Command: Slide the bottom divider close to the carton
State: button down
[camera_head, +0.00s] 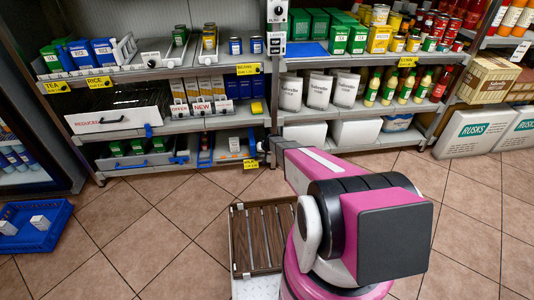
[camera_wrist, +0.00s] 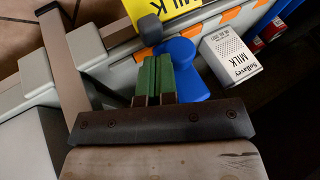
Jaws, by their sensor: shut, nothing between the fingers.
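The milk carton (camera_wrist: 230,56) is white with dark print and stands on the bottom shelf; it also shows small in the head view (camera_head: 234,144). A blue divider (camera_wrist: 182,62) with a rounded front end lies between the carton and my gripper in the wrist view; in the head view this blue divider (camera_head: 253,141) is just right of the carton, with a small gap. My gripper (camera_wrist: 152,78) is shut and empty, its green fingertips beside the divider's blue end. I cannot tell whether they touch it. The head view shows little of my gripper behind my arm.
A yellow milk price tag (camera_wrist: 180,12) is on the shelf's front rail near my fingers. A second blue divider (camera_head: 205,152) and green boxes (camera_head: 138,146) are to the left on the bottom shelf. A shelf upright (camera_head: 275,115) is close by. The upper shelf overhangs this space.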

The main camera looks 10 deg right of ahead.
jog(key=a, duration=0.5)
jog(key=shift+a, duration=0.2)
jog(key=shift+d, duration=0.1)
